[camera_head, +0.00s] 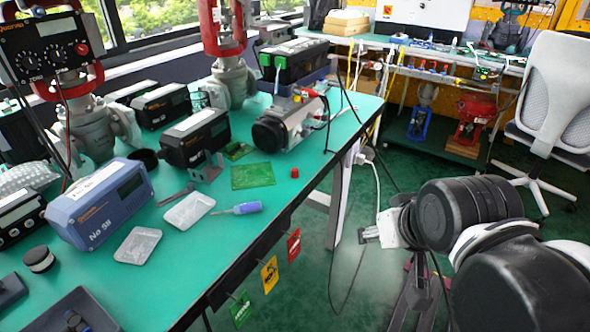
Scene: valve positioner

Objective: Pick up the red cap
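The small red cap (294,173) sits on the green tabletop, near the table's right edge. It lies to the right of a green circuit board and in front of a grey-black cylindrical device. My gripper (368,236) is off the table's right side, to the right of and nearer than the cap, with clear space between them. Its fingers point left and look small here. I cannot tell how far apart they are, and no held object shows.
The green table (225,240) holds a blue positioner box (100,203), a blue-handled screwdriver (238,208), a circuit board (253,176), white trays and a cylindrical actuator (285,122). Coloured tags hang from the front edge. A black cable (335,250) hangs between the table and my arm.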

